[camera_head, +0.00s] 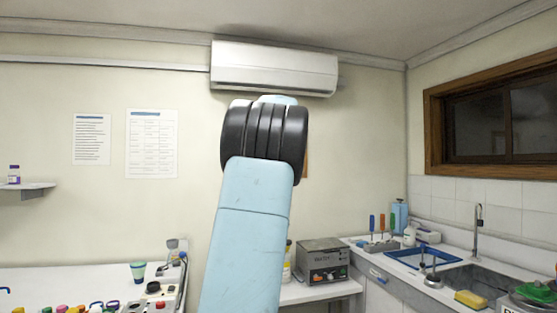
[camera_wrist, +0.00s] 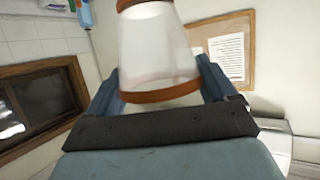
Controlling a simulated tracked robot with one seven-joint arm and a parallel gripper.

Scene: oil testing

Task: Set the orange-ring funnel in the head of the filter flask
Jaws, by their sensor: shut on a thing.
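A translucent white funnel with orange-brown rings (camera_wrist: 158,50) fills the upper middle of the wrist view, its wide ringed rim toward the camera. My gripper (camera_wrist: 160,82) is shut on it, with one blue-grey finger on each side. The narrower end runs out of the top of the picture. In the head view my raised arm hides the gripper and the funnel. I cannot pick out the filter flask for certain in either view; a small greyish vessel (camera_head: 172,246) at the back of the left bench is too small to identify.
The left bench (camera_head: 75,283) holds colored caps, a teal cup (camera_head: 138,271) and a small apparatus (camera_head: 157,291). A grey instrument box (camera_head: 324,261) stands right of my arm. Farther right are a blue tray (camera_head: 414,257), a sink (camera_head: 478,282) and a green-topped vessel (camera_head: 537,292).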

